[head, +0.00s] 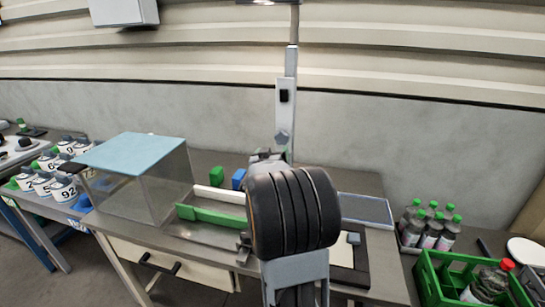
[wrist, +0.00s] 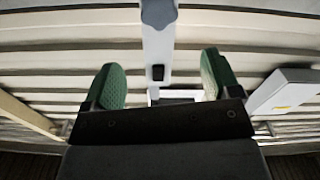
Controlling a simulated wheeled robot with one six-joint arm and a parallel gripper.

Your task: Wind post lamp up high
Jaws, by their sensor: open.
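The post lamp (head: 291,62) stands upright behind the bench, its lamp head (head: 268,2) cut by the top edge of the head view. A grey star-shaped knob (head: 283,137) sits low on the post, below a black switch (head: 284,96). In the wrist view, which looks upside down, the post (wrist: 158,42) shows between my fingers, with the switch (wrist: 158,73) and a rounded grey part, likely the knob (wrist: 158,12). My gripper (wrist: 162,68) is open and empty, its green pads apart. In the head view my arm mostly hides it; contact cannot be told.
A clear box with a blue lid (head: 137,154) stands left on the bench, beside a green rail (head: 210,217). Green-capped bottles (head: 430,230) and a green crate (head: 470,278) are at right. A wall cabinet (head: 123,11) hangs upper left. Air around the post looks free.

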